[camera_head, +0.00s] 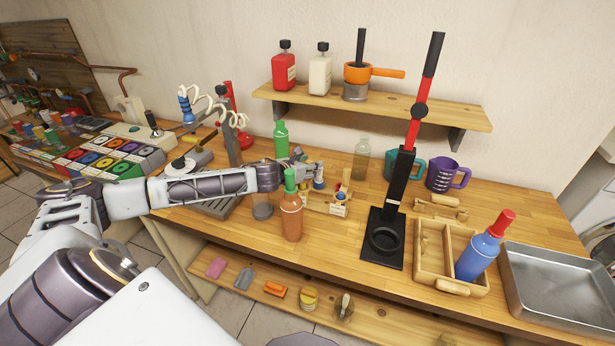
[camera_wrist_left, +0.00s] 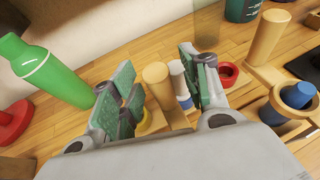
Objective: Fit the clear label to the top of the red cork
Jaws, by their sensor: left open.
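My left gripper (camera_head: 302,172) is over the small wooden rack (camera_head: 328,209) at the middle of the bench. In the left wrist view the open fingers (camera_wrist_left: 160,80) stand either side of a wooden peg (camera_wrist_left: 158,84) and a white-and-blue cylinder (camera_wrist_left: 181,86); I see no clear grip on either. A small red ring-shaped piece (camera_wrist_left: 228,75) lies just right of the fingers. I cannot make out a clear label. My right gripper is not in view.
An orange-brown bottle (camera_head: 291,216) stands in front of the rack, and a green bottle (camera_wrist_left: 52,72) is left of the fingers. A black-and-red lever press (camera_head: 396,200) is to the right. A metal pan (camera_head: 512,258) is at far right.

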